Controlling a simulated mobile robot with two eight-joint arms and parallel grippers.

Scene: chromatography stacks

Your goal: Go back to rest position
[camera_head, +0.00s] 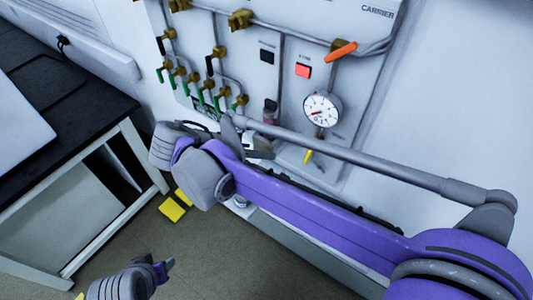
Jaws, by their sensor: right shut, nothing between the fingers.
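My right arm, purple and grey, reaches in from the lower right across the front of a white wall panel (357,100). Its right gripper (256,147) is at the arm's far end, shut and empty, in front of the panel's lower part. The arm's wrist partly hides it. My left gripper (166,266) is low at the left, above the floor. Only a small dark end of it shows, so its opening is unclear.
The panel carries a round gauge (321,109), an orange-handled valve (341,50), a red switch (303,70) and several green-handled valves (205,96). A black-topped table (98,113) stands at the left. Yellow blocks (172,209) are near the floor (215,262).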

